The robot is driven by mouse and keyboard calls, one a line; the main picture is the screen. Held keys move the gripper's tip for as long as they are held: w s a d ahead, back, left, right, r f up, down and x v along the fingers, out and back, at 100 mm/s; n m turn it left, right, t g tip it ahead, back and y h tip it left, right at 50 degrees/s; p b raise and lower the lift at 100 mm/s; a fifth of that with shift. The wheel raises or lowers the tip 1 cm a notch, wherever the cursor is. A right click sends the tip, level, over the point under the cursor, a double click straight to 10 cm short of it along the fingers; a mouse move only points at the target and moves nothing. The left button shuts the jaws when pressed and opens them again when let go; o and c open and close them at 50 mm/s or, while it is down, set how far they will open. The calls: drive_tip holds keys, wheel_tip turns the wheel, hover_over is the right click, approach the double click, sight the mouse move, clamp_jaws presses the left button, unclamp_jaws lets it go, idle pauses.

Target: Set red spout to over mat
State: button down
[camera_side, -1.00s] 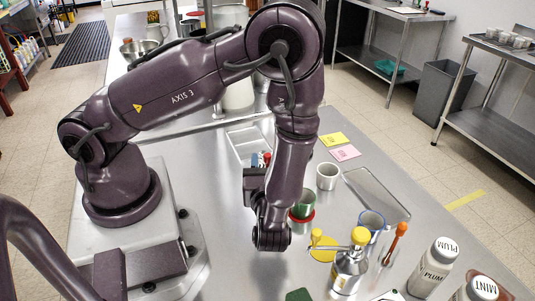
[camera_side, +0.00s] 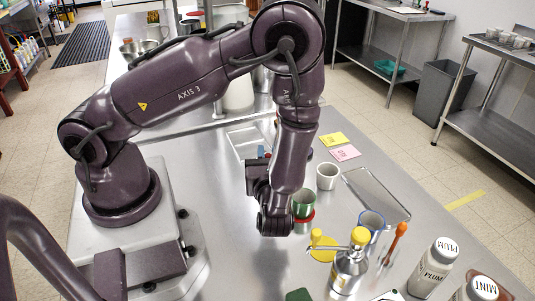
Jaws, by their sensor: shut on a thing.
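My gripper (camera_side: 258,172) is behind my wrist, beside the small blue part (camera_side: 261,152). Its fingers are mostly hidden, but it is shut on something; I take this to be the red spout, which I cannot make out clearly. A red round mat-like disc (camera_side: 304,224) shows by a green cup (camera_side: 304,203), just right of my wrist and partly covered by it. I cannot tell which disc is the mat meant.
A metal dispenser with a yellow top (camera_side: 349,266) stands at the front, its spout pointing left. Near it are a blue-rimmed cup (camera_side: 371,225), an orange-handled tool (camera_side: 395,242) and a plum bottle (camera_side: 432,270). A white cup (camera_side: 327,176) and grey tray (camera_side: 378,195) stand further back.

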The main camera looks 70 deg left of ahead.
drive_tip(key=shift+w+d+n+g, duration=0.15)
drive_tip(key=shift+d+n+g, duration=0.2)
drive_tip(key=shift+n+g, duration=0.35)
drive_tip(key=c, duration=1.1)
unclamp_jaws()
drive_tip(key=v, duration=0.7)
drive_tip(key=shift+d, duration=0.25)
drive_tip(key=shift+f, duration=0.1)
